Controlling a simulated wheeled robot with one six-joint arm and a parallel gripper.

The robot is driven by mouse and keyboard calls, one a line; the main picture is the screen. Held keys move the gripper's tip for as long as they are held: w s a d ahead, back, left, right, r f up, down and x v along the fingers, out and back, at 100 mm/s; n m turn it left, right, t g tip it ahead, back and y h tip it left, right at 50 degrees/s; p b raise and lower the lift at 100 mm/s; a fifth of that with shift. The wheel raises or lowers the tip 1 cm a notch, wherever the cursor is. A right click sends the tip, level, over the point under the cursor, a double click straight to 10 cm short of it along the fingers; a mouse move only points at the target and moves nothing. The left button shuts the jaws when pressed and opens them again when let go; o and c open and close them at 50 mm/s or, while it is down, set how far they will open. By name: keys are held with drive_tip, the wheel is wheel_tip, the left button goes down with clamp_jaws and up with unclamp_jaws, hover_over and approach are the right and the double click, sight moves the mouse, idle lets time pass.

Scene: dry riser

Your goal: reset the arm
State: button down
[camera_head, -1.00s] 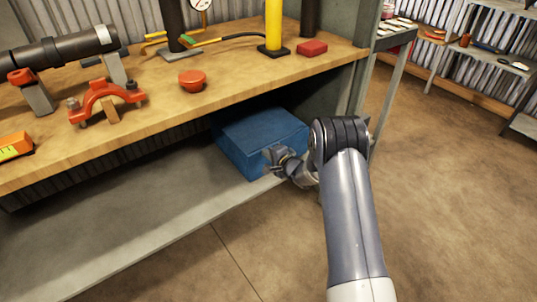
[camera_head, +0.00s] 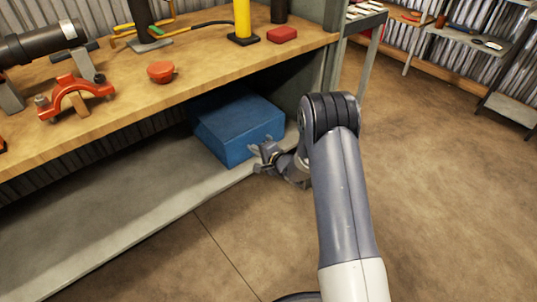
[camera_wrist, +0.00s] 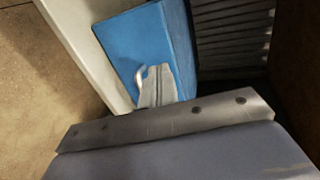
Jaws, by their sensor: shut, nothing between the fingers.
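My gripper (camera_head: 262,157) is at the end of my bent arm, in front of the lower shelf in the head view. It is shut and empty. In the wrist view its fingers (camera_wrist: 155,85) show in front of the blue box (camera_wrist: 148,42). I cannot tell from this whether they touch the box. The blue box (camera_head: 238,128) sits on the lower shelf (camera_head: 130,222) under the bench.
The wooden bench top (camera_head: 205,75) overhangs the shelf. On it are an orange clamp (camera_head: 75,97), a red round cap (camera_head: 161,72), a red block (camera_head: 283,34) and a yellow post (camera_head: 242,20). Bare floor (camera_head: 440,190) is open to the right.

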drive_tip(key=p+v, duration=0.1)
drive_tip(key=v, duration=0.4)
drive_tip(key=shift+s+d+r, duration=0.1)
drive_tip(key=shift+s+d, duration=0.15)
drive_tip(key=shift+s, duration=0.05)
